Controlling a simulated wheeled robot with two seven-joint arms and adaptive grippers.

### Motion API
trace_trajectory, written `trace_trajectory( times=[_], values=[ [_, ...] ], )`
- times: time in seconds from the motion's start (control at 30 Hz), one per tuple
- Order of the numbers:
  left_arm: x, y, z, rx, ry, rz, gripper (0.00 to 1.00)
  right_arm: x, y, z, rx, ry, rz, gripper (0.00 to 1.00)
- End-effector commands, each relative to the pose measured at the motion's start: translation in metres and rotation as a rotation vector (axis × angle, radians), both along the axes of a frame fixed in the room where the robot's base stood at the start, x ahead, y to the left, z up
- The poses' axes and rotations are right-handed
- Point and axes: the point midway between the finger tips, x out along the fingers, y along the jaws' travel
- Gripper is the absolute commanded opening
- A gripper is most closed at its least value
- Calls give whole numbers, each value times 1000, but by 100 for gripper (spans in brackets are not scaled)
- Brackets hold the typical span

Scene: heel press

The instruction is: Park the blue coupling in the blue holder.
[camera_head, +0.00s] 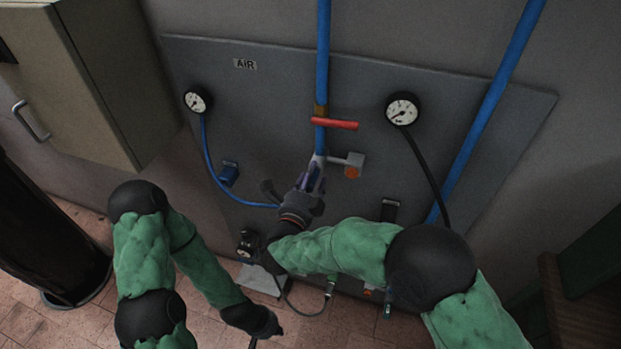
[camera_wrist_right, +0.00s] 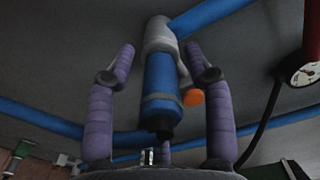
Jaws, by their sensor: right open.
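The blue coupling (camera_wrist_right: 160,80) hangs below a grey fitting (camera_wrist_right: 160,35) in the right wrist view, with a black lower end. My right gripper (camera_wrist_right: 165,70) is open, with one purple finger on each side of the coupling and visible gaps. In the head view the right gripper (camera_head: 314,178) is at the lower end of the central blue pipe and hides most of the coupling. The blue holder (camera_head: 229,173) is on the panel to the left and looks empty. My left gripper (camera_head: 265,328) is low, near the floor; its fingers are unclear.
A red valve handle (camera_head: 334,124) and orange button (camera_head: 351,172) are close to the right gripper. Two gauges (camera_head: 402,109) are on the grey panel (camera_head: 260,110). A blue hose (camera_head: 213,165) runs from the left gauge. A black holder (camera_head: 389,209) is at right, a cabinet (camera_head: 95,80) at left.

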Motion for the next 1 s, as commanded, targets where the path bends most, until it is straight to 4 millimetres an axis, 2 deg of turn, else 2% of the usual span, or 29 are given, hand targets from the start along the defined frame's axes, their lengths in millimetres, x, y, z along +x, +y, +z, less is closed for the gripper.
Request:
trace_trajectory(
  times=[0.87, 1.0],
  values=[
    [0, 0, -5, 0, 0, 0, 0, 0, 0, 1, 0, 0, 0, 52],
    [0, 0, -5, 0, 0, 0, 0, 0, 0, 1, 0, 0, 0, 13]
  ],
)
